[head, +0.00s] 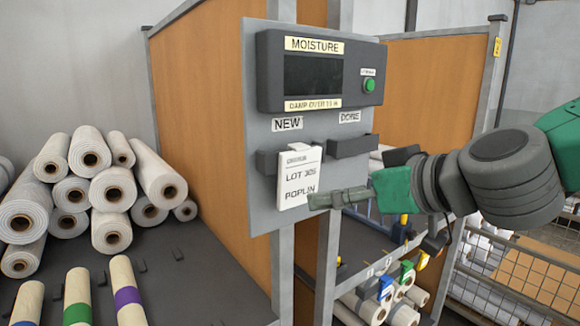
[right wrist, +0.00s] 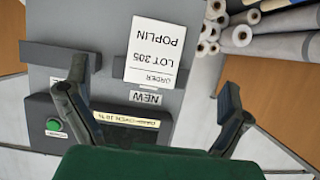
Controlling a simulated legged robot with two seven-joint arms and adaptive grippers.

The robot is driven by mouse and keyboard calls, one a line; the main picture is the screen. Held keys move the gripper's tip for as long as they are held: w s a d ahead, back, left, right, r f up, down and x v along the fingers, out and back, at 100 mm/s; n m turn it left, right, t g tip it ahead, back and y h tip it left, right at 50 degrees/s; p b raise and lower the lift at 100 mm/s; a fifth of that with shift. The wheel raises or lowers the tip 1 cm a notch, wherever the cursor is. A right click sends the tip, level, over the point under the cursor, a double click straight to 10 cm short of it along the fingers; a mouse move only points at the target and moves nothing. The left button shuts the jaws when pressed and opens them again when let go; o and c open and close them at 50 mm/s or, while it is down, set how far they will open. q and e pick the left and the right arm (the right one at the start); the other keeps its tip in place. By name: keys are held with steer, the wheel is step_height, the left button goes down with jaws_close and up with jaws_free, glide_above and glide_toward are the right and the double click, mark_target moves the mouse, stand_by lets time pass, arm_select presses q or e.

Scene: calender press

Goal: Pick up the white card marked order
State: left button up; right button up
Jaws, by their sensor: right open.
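The white card (head: 298,172), printed ORDER, LOT 305 and POPLIN, stands upright in the dark holder (head: 266,162) under the NEW label on the grey panel. My right gripper (head: 318,201) comes in from the right, its fingertips near the card's lower right edge in the head view. In the right wrist view the card (right wrist: 155,52) appears upside down, beyond and between the spread fingers of my open right gripper (right wrist: 147,92). Nothing is between the fingers, and whether they touch the card cannot be told. My left gripper is not in view.
The DONE holder (head: 352,147) on the right of the panel looks empty. Above is the moisture meter (head: 315,75) with a green button (head: 369,85). White fabric rolls (head: 90,160) are stacked at the left. A wire cage (head: 515,275) stands at the lower right.

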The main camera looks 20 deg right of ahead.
steer(key=b, duration=0.1)
glide_toward(298, 194)
steer(key=w+f, duration=0.2)
steer(key=w, duration=0.1)
steer(key=shift+w+a+f, duration=0.15)
steer(key=shift+w+a, duration=1.05)
steer(key=shift+a, duration=0.2)
steer(key=w, duration=0.1)
steer(key=w+f, duration=0.2)
steer(key=w, duration=0.1)
steer(key=shift+d+p, duration=0.3)
steer(key=shift+p, duration=0.05)
steer(key=shift+w+d, duration=0.2)
steer(key=shift+w, duration=0.1)
steer(key=shift+s+a+r, duration=0.1)
steer(key=shift+s+a, duration=0.05)
steer(key=shift+a, duration=0.15)
steer(key=shift+c, duration=0.5)
steer(key=shift+a, duration=0.45)
steer(key=c, duration=0.9)
